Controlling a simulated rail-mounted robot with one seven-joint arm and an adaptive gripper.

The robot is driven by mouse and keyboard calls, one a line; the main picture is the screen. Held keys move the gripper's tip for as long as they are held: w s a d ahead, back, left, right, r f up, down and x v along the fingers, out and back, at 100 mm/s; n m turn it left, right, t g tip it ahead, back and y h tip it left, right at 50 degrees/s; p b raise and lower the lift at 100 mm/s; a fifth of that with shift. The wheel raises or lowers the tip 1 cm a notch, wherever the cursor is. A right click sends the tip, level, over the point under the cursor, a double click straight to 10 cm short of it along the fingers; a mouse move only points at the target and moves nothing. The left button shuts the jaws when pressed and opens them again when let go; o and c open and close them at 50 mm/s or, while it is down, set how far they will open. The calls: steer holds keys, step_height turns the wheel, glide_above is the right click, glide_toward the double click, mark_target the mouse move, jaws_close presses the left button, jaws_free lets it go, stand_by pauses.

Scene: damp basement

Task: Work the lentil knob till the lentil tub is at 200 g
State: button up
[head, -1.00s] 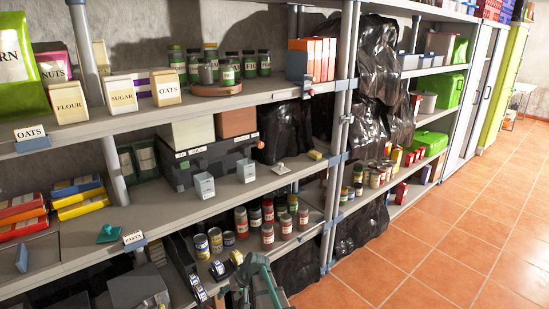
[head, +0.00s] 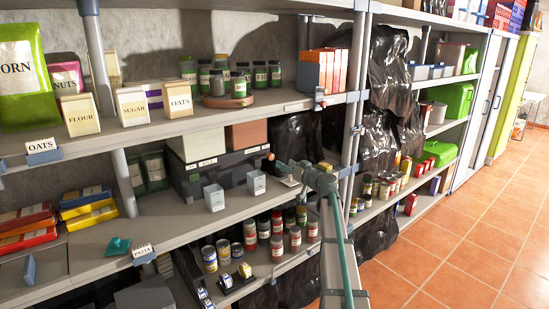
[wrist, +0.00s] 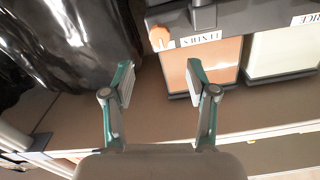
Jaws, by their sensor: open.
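The dispenser (head: 186,180) is a dark box on the middle shelf, with a pale rice hopper and a brown lentil hopper (head: 247,135). The orange lentil knob (head: 270,157) is at its right end. In the wrist view, upside down, the knob (wrist: 160,38) shows beside the LENTILS label (wrist: 200,39). My gripper (wrist: 160,75) is open and empty, its fingertips apart from the knob, which lies beyond the gap between them. In the head view my gripper (head: 297,172) is right of the knob. Two grey tubs stand in front, the right one (head: 255,184) nearer the lentil side; their contents and weights cannot be read.
A black plastic sheet (wrist: 60,40) hangs close beside my gripper, also behind it in the head view (head: 296,138). A small pale object (head: 290,181) lies on the shelf under my gripper. A shelf post (head: 353,100) stands to the right. Cans (head: 277,243) crowd the lower shelf.

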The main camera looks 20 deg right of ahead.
mark_target(272, 157)
steer(key=p+x, duration=0.3)
steer(key=x, duration=0.6)
steer(key=shift+w, duration=0.3)
steer(key=shift+w+a+f, duration=0.1)
steer(key=shift+w+a, duration=0.1)
steer(key=shift+w, duration=0.3)
jaws_close()
steer(key=shift+f+m+b, duration=0.1)
steer(key=shift+m+b, duration=0.2)
steer(key=shift+b, duration=0.15)
